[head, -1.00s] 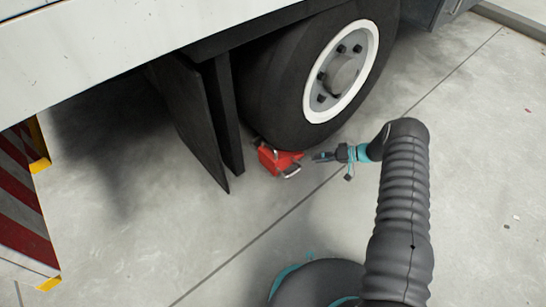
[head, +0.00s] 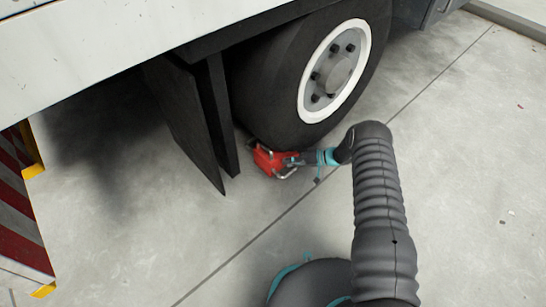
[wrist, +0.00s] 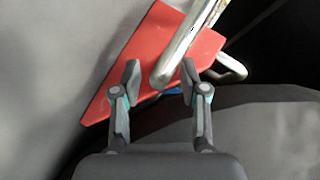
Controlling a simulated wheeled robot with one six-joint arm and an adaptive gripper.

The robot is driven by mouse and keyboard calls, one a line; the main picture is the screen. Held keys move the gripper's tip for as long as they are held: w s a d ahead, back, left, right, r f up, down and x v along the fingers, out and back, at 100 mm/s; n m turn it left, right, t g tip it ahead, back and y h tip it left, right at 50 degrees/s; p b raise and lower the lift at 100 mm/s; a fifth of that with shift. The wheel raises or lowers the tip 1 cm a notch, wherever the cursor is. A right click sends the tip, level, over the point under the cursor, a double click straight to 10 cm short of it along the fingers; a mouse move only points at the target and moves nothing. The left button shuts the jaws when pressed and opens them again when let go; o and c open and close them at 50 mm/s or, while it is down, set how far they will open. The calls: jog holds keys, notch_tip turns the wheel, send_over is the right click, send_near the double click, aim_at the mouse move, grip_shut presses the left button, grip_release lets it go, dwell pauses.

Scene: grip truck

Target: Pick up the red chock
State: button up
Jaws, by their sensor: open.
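The red chock (head: 266,160) lies on the concrete floor against the truck's tire, and it has metal handles. It also shows in the wrist view (wrist: 150,48), with a silver bar handle (wrist: 185,47) rising from it. My gripper (head: 290,160) is at the chock's right side in the head view. In the wrist view my gripper (wrist: 160,75) is open, one finger on each side of the handle's near end. I cannot tell whether either finger touches the handle. The chock's far side is partly hidden by the tire and mud flap.
The truck's black tire (head: 265,95) with its white-rimmed wheel (head: 336,72) stands right over the chock. Dark mud flaps (head: 195,125) hang to the left. A red and white striped panel (head: 20,200) is at the far left.

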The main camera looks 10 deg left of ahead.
grip_shut()
jog(key=shift+r, duration=0.2)
